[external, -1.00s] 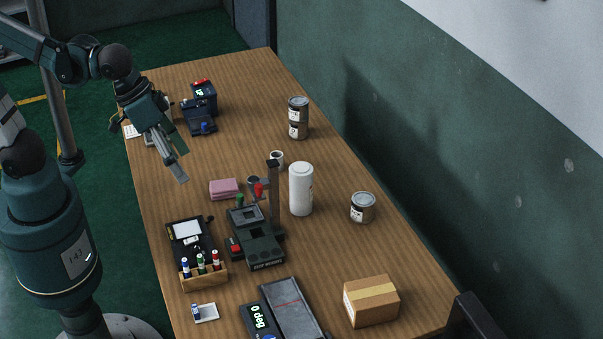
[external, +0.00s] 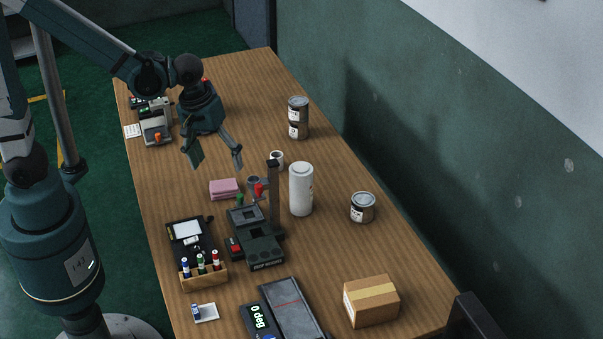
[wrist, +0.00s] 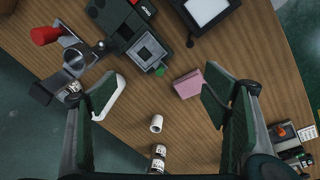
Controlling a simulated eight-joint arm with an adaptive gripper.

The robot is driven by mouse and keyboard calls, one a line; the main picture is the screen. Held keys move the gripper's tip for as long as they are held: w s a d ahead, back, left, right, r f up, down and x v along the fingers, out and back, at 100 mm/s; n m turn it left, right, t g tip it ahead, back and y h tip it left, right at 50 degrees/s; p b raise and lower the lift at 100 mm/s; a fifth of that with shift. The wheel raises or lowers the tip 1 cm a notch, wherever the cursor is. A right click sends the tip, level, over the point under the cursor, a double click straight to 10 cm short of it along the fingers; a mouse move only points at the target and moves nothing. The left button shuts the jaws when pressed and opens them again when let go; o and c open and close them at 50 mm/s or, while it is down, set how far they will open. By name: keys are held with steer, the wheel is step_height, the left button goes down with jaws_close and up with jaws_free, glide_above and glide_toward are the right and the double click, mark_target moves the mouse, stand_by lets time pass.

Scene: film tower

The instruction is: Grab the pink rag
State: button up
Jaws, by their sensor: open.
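The pink rag (external: 223,189) is a small folded pad lying flat on the wooden table, left of the dark device with the upright post. In the wrist view the rag (wrist: 189,84) lies right of centre, beside the inner side of the right finger. My gripper (external: 216,165) is open and empty, with its fingers spread and pointing down. It appears above the table, up the picture from the rag and apart from it. In the wrist view my gripper's fingers (wrist: 160,100) frame the table at left and right.
A marker holder (external: 204,276) is in front. Cans (external: 298,118) stand further back. Bare table lies left of the rag.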

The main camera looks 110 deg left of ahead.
mark_target(224, 185)
steer(key=s+a+f+n, duration=0.2)
steer(key=a+f, duration=0.2)
steer(key=s+a+f+n+g+b, duration=0.1)
steer(key=s+a+f+n, duration=0.1)
steer(key=a+f, duration=0.2)
steer(key=s+a+f+n+h+b, duration=0.1)
steer(key=s+a+f+n, duration=0.1)
steer(key=a+f, duration=0.2)
steer(key=shift+s+n, duration=0.35)
steer(key=shift+n, duration=0.05)
steer(key=shift+s+a+f+n+g, duration=0.3)
steer(key=shift+a, duration=0.05)
steer(key=shift+f, duration=0.1)
steer(key=shift+f+b, duration=0.4)
steer(key=shift+f, duration=0.8)
steer(key=shift+f, duration=0.1)
steer(key=shift+w+d+f+b, duration=0.15)
steer(key=shift+f+b, duration=0.25)
steer(key=shift+f, duration=0.85)
steer(key=shift+w+a+f+b, duration=0.1)
steer(key=shift+f+b, duration=0.3)
steer(key=shift+f, duration=0.85)
steer(key=shift+c, duration=0.5)
steer(key=c, duration=0.8)
